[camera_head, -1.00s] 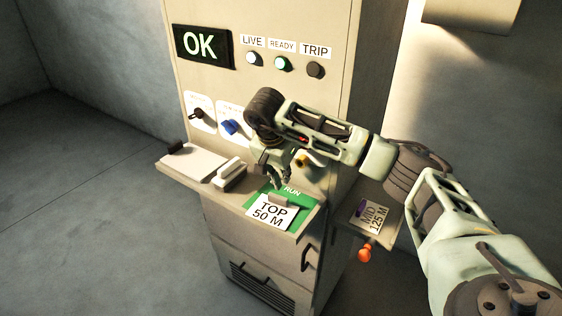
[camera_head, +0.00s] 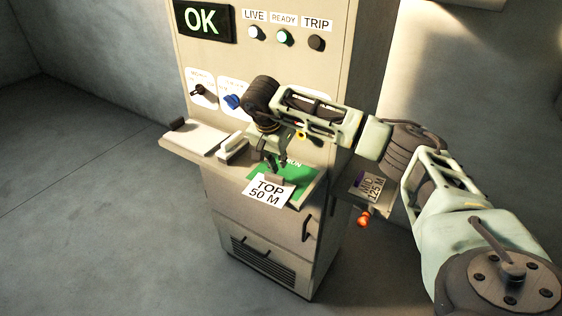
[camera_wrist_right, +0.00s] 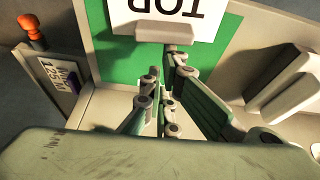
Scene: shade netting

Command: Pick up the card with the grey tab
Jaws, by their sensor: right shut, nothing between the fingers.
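The white card reading "TOP 50 M" (camera_head: 266,191) lies on a green pad (camera_head: 298,181) on the cabinet's shelf, its front edge appearing to overhang the shelf edge. A dull pinkish-grey tab (camera_head: 274,180) stands at its rear edge. In the right wrist view the card (camera_wrist_right: 190,14) is upside down, with the tab (camera_wrist_right: 165,32) towards my fingers. My right gripper (camera_head: 276,163) is shut and empty, just behind the tab. The fingers (camera_wrist_right: 166,72) also show in the wrist view; whether they touch the tab is unclear. My left gripper is out of view.
A "MID 125 M" card (camera_head: 373,188) with a purple tab sits on a side shelf, above an orange knob (camera_head: 363,219). A white block (camera_head: 233,146) and a pale plate (camera_head: 196,138) with a dark tab are at the left. The cabinet panel stands close behind my gripper.

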